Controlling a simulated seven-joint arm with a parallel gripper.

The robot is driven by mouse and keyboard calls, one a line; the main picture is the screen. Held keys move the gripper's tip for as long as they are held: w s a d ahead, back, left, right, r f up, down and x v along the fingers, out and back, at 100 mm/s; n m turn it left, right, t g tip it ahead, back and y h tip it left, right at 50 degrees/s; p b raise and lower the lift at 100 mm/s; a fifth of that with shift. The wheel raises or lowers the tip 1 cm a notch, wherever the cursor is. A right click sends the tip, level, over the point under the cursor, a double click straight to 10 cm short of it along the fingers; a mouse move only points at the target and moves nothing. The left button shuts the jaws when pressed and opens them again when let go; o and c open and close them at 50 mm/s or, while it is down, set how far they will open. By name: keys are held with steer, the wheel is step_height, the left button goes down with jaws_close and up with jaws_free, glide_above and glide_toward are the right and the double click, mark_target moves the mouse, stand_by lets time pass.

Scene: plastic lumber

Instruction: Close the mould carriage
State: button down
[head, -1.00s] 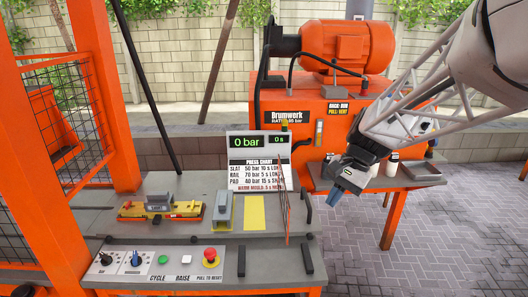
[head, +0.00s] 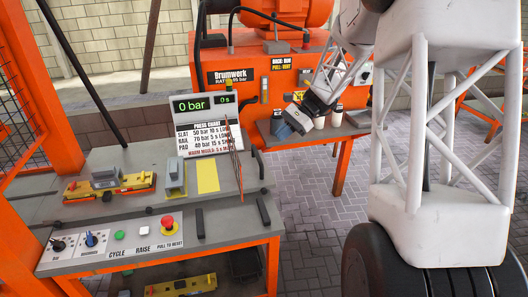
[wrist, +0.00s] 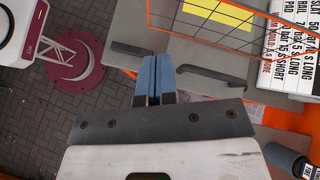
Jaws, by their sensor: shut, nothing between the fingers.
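The bench (head: 225,215) carries a grey block-shaped mould piece (head: 173,178) beside a yellow strip (head: 207,177). A yellow and orange tool with a grey block on it (head: 110,182) lies to the left. I cannot tell for sure which part is the mould carriage. Dark bar handles (head: 263,212) sit at the bench's right end; one shows in the wrist view (wrist: 212,85). My gripper (head: 284,130) has blue fingers, shut and empty, seen also in the wrist view (wrist: 154,75). It is right of the bench's upright mesh guard (head: 233,147), apart from the handles.
A control panel with knobs and a red button (head: 167,222) runs along the bench front. A display reading 0 bar (head: 192,106) and a press chart stand behind. An orange machine (head: 250,85) and a side shelf with containers (head: 319,120) are beyond.

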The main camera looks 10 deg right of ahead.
mark_target(83, 185)
steer(key=w+d+f+m+t+y, duration=0.2)
steer(key=w+d+f+m+y, duration=0.3)
steer(key=w+d+f, duration=0.6)
step_height(83, 185, down, 2)
steer(key=w, duration=0.3)
steer(key=shift+d, duration=0.15)
steer(key=shift+f, duration=0.1)
steer(key=x, duration=1.4)
steer(key=shift+s, duration=0.1)
steer(key=a+r+x, duration=0.1)
steer(key=r+x, duration=0.3)
steer(key=x, duration=1.9)
steer(key=a+r+x, duration=0.1)
steer(key=r+x, duration=0.4)
steer(key=x, duration=1.7)
steer(key=a+r+x, duration=0.1)
steer(key=r+x, duration=0.4)
steer(key=x, duration=1.8)
steer(key=shift+a+r, duration=0.15)
steer(key=shift+a, duration=0.2)
steer(key=shift+a+r, duration=0.1)
steer(key=shift+a, duration=0.35)
